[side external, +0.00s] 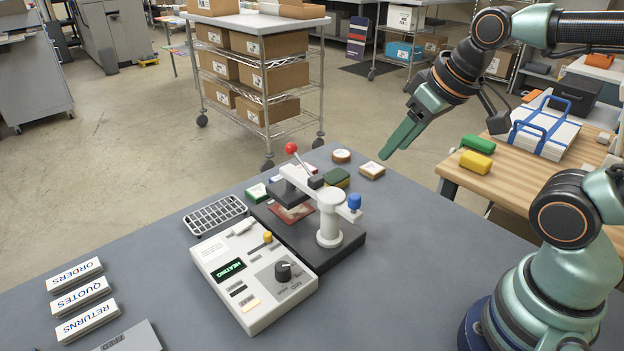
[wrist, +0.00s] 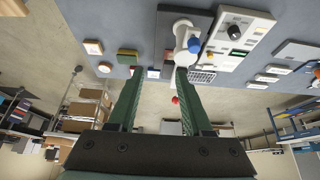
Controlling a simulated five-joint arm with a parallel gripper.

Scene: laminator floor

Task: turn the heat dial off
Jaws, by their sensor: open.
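The heat dial (side external: 283,271) is a black knob on a pale control box (side external: 262,317) at the front of the table. The box has a lit green display (side external: 231,269) reading HEATING. The dial also shows in the wrist view (wrist: 235,32), at the upper right. My gripper (side external: 392,152) is high above the table's far right edge, well away from the dial. Its green fingers stand apart and empty in the wrist view (wrist: 156,90). The dial's pointer setting is too small to read surely.
A press with a white post (side external: 329,222), a red-balled lever (side external: 291,148) and a blue knob (side external: 354,202) stands just behind the box. A wire rack (side external: 215,215) lies to its left. Small pads and blocks sit behind the press. The table right of the press is clear.

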